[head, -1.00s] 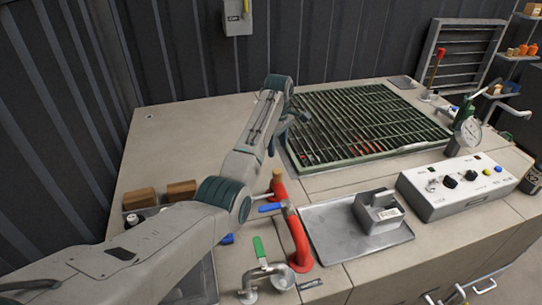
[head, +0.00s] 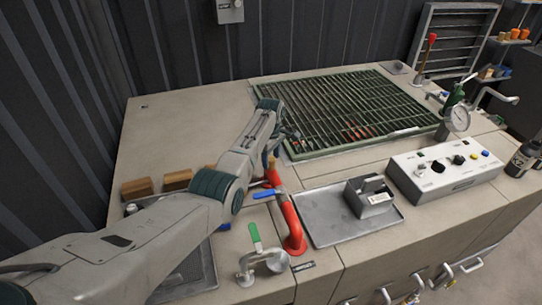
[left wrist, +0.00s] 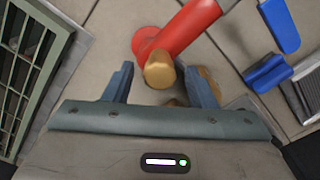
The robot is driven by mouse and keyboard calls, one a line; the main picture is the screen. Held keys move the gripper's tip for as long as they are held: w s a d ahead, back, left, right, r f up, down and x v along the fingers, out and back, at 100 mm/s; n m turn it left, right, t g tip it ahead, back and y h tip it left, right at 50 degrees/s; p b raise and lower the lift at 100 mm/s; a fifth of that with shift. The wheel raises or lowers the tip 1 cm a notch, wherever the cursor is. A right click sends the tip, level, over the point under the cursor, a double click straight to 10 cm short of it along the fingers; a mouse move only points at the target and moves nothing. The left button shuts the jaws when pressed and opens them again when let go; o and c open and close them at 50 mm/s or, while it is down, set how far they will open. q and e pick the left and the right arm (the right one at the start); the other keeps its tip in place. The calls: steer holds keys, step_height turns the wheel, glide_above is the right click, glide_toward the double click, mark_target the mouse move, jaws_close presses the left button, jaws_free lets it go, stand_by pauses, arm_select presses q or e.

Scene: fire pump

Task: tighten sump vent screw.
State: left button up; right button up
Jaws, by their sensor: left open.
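A round brass-coloured cap (left wrist: 160,71), which may be the sump vent screw, stands beside a red pipe fitting (left wrist: 184,28) in the left wrist view. My left gripper (left wrist: 158,76) is open, with one finger on each side of the cap. I cannot tell if either finger touches it. More brass-coloured metal (left wrist: 209,80) shows partly behind the right-hand finger. In the head view my left gripper (head: 285,136) is beside the green grating, and my arm hides part of the red fitting (head: 273,173). My right gripper is not in view.
A green grating (head: 335,112) lies behind the gripper. A red pipe (head: 292,228) with a blue lever (head: 264,195) and a green-handled valve (head: 255,236) stand in front. A metal tray (head: 330,228) and control box (head: 447,171) are at right. Wooden blocks (head: 137,188) sit at left.

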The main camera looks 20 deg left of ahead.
arm_select(q)
steer(key=shift+c, duration=0.9)
steer(key=c, duration=0.7)
steer(key=shift+c, duration=0.4)
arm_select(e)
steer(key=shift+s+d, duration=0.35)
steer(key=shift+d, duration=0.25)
